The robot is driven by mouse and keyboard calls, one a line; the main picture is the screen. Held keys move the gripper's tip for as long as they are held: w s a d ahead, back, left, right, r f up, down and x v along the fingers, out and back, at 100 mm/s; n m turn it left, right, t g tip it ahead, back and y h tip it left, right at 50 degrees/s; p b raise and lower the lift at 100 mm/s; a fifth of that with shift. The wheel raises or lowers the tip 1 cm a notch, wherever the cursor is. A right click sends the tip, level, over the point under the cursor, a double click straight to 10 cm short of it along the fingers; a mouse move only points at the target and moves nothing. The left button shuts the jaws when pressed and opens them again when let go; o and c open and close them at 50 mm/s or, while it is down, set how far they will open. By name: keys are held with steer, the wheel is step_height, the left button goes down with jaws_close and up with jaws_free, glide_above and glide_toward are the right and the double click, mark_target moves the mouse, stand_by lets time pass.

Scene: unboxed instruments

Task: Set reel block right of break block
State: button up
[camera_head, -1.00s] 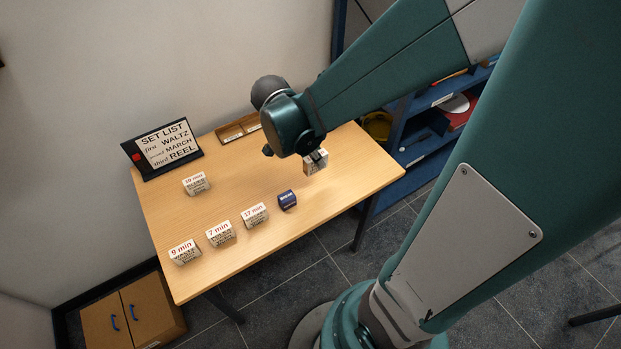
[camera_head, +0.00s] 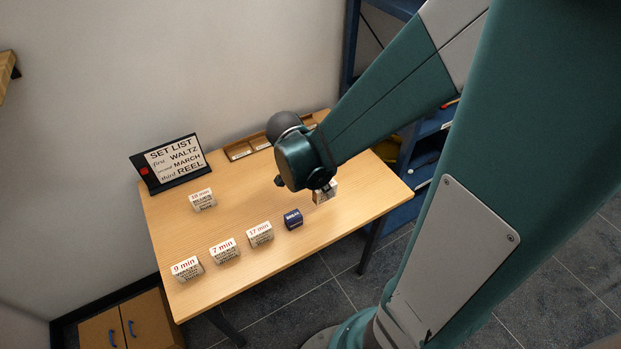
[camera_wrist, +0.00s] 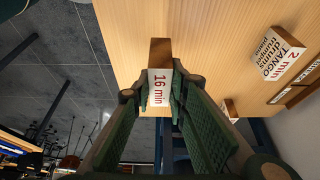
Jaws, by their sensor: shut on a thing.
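My gripper (camera_wrist: 160,92) is shut on a white-faced wooden block (camera_wrist: 160,86) whose label reads "16 min"; no dance name on it can be read. In the head view my gripper (camera_head: 324,187) holds this block (camera_head: 324,195) beyond and right of the dark blue block (camera_head: 293,219). The blue block has pale lettering too small to read surely; it looks like the break block. It ends a row with the 17 min block (camera_head: 260,234), 7 min block (camera_head: 225,250) and 9 min block (camera_head: 187,268). Whether the held block touches the table is unclear.
A set list sign (camera_head: 173,163) reads waltz, march, reel. Another labelled block (camera_head: 202,199) stands before it. A wooden tray (camera_head: 250,147) lies at the table's back edge. A TANGO 2 min block (camera_wrist: 278,52) shows in the wrist view. Table (camera_head: 370,200) right of the blue block is bare.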

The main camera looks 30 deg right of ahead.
mark_target(324, 199)
steer(key=shift+f, duration=0.75)
steer(key=shift+f+b, duration=0.85)
steer(key=shift+f, duration=1.2)
steer(key=shift+f, duration=0.2)
steer(key=o, duration=0.9)
steer(key=shift+r, duration=0.15)
steer(key=shift+p+v, duration=1.75)
steer(key=shift+v, duration=4.3)
steer(key=shift+a+r, duration=0.1)
